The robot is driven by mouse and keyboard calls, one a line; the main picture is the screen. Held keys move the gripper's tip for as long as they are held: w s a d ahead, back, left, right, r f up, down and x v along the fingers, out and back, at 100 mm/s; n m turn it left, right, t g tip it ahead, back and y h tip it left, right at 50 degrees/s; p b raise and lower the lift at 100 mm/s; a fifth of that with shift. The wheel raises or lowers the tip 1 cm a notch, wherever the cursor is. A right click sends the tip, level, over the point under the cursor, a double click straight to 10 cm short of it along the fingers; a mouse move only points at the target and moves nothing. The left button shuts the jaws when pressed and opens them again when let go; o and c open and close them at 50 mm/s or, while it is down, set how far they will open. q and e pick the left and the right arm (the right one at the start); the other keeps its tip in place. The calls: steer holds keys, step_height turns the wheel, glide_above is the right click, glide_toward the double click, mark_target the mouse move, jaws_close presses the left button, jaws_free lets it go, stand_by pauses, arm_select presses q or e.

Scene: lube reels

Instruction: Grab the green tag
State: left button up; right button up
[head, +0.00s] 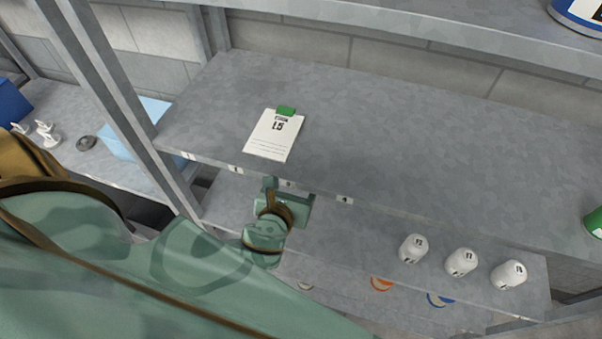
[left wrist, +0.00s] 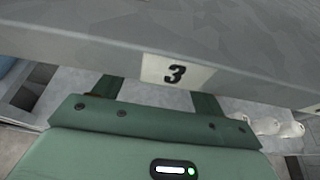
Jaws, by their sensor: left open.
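The green tag is a small green piece (head: 286,111) at the top edge of a white printed card (head: 273,137) that lies flat on the upper grey shelf. My left gripper (head: 286,186) is just in front of that shelf's front edge, below and nearer than the card, and apart from it. In the left wrist view its two green fingers (left wrist: 156,88) are spread apart with nothing between them, and their far ends pass out of sight at the shelf edge. The card and tag do not show in the left wrist view. My right gripper is not in view.
The shelf edge (left wrist: 105,50) bears a label "3" (left wrist: 177,72) right before my left gripper. A metal post (head: 125,110) stands left. Several white bottles (head: 462,262) stand on the lower shelf. A green can (head: 594,222) is far right. The shelf right of the card is clear.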

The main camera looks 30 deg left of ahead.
arm_select(q)
steer(key=b+x, duration=0.2)
steer(key=x, duration=0.2)
steer(key=shift+s+a+f, duration=0.15)
steer(key=shift+f, duration=0.05)
steer(key=c, duration=1.1)
steer(key=shift+o, duration=0.2)
